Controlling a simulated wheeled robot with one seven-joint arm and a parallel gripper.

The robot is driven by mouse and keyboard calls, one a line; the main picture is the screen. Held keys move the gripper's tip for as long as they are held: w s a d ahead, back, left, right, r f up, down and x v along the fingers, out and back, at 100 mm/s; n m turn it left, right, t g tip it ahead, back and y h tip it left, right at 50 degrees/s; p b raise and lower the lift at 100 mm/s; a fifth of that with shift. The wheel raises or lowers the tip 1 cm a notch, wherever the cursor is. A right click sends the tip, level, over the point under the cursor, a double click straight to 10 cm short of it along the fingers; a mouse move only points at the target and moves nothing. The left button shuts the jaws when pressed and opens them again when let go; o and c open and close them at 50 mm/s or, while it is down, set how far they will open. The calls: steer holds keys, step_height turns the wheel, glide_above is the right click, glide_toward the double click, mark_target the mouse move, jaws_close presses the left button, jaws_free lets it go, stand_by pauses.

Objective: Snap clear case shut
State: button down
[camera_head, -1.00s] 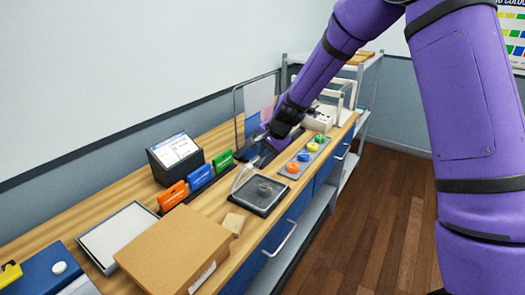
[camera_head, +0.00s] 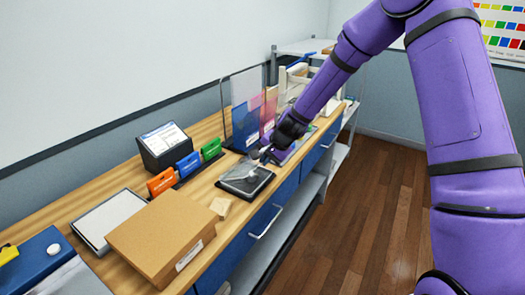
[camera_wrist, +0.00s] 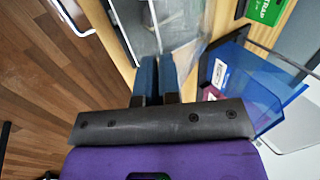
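The clear case (camera_head: 240,183) lies on a dark mat on the bench, right of the coloured cards. Its grey compartments (camera_wrist: 146,38) show at the top of the wrist view, with a clear panel (camera_wrist: 190,48) to their right. The lid looks low over the case; I cannot tell whether it is fully closed. My gripper (camera_head: 262,157) is at the case's far edge, pointing down towards it. In the wrist view, its two blue fingers (camera_wrist: 157,58) are close together with nothing visible between them. Contact with the lid is unclear.
A blue-and-pink clear divider (camera_head: 248,118) stands behind my gripper. Open floor (camera_head: 365,215) is at right.

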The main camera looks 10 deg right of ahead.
steer(key=shift+s+d+f, duration=0.25)
steer(key=shift+d+f, duration=0.05)
steer(key=shift+f, duration=0.4)
steer(key=shift+s+d+f, duration=0.25)
steer(key=shift+f, duration=0.4)
steer(key=shift+s+d+f+t+y, duration=0.15)
steer(key=shift+f+t+y, duration=0.15)
steer(key=shift+f, duration=0.2)
steer(key=shift+s+d+f+t+y, duration=0.1)
steer(key=shift+f+t+y, duration=0.2)
steer(key=shift+f, duration=0.2)
steer(key=c, duration=1.3)
jaws_free()
steer(key=shift+c, duration=0.2)
